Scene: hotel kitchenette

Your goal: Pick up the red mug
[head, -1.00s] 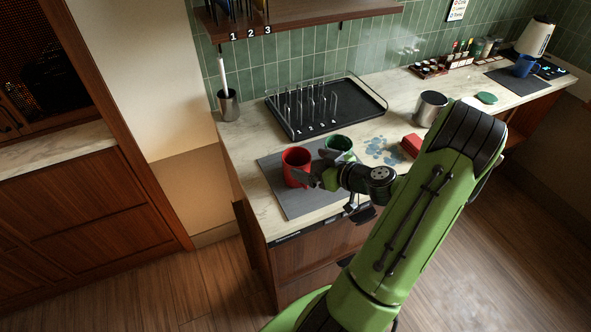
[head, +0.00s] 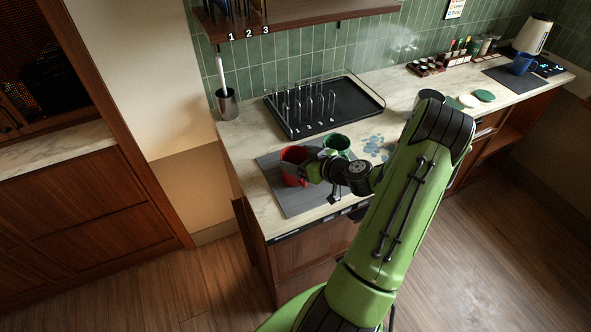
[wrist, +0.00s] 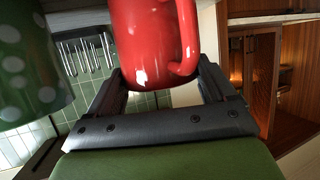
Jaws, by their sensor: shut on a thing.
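The red mug (head: 293,155) is at the dark grey mat (head: 290,201) on the counter, partly hidden by my gripper in the head view. My gripper (head: 308,172) is shut on it from the right side. In the wrist view the red mug (wrist: 152,45) sits between the two fingers (wrist: 163,88), with its handle on the right. I cannot tell whether its base touches the mat.
A green mug with pale dots (head: 337,143) stands close to the right of the red mug and also shows in the wrist view (wrist: 28,68). Behind are a black rack tray (head: 352,112) and a utensil holder (head: 227,104). Far right stands a blue mug (head: 521,64).

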